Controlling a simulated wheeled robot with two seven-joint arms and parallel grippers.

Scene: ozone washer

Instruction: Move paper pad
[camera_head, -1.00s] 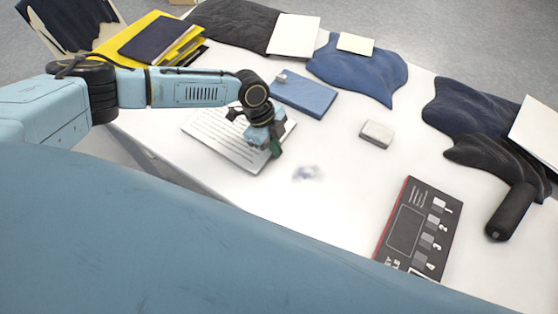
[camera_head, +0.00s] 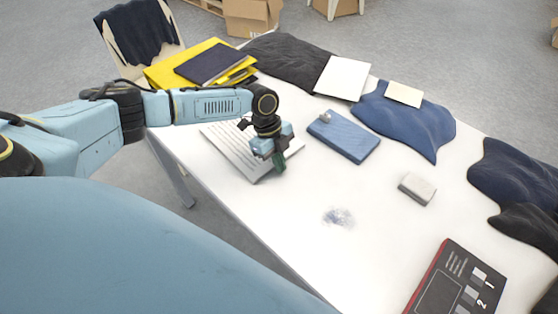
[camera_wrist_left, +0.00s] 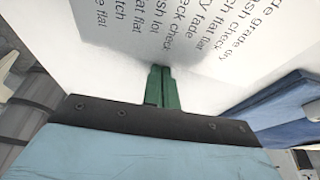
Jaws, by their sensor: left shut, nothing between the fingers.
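The paper pad (camera_head: 228,146) is a white sheet or pad with lines of dark print, lying flat on the table at the left. In the left wrist view the pad (camera_wrist_left: 185,30) fills the upper part, with its print seen close up. My left gripper (camera_head: 280,163) has green fingertips pointing down at the pad's near right edge. In the left wrist view the green fingers (camera_wrist_left: 160,86) are together with nothing between them, at the pad's edge. I cannot tell whether they touch it. The arm hides part of the pad. My right gripper is not in view.
A blue box (camera_head: 345,138) lies just right of the pad. A white eraser-like block (camera_head: 417,188), a grey smudge (camera_head: 338,216) and a dark panel (camera_head: 455,283) lie on the white table (camera_head: 300,240). Cloths and yellow folders (camera_head: 190,62) line the far side.

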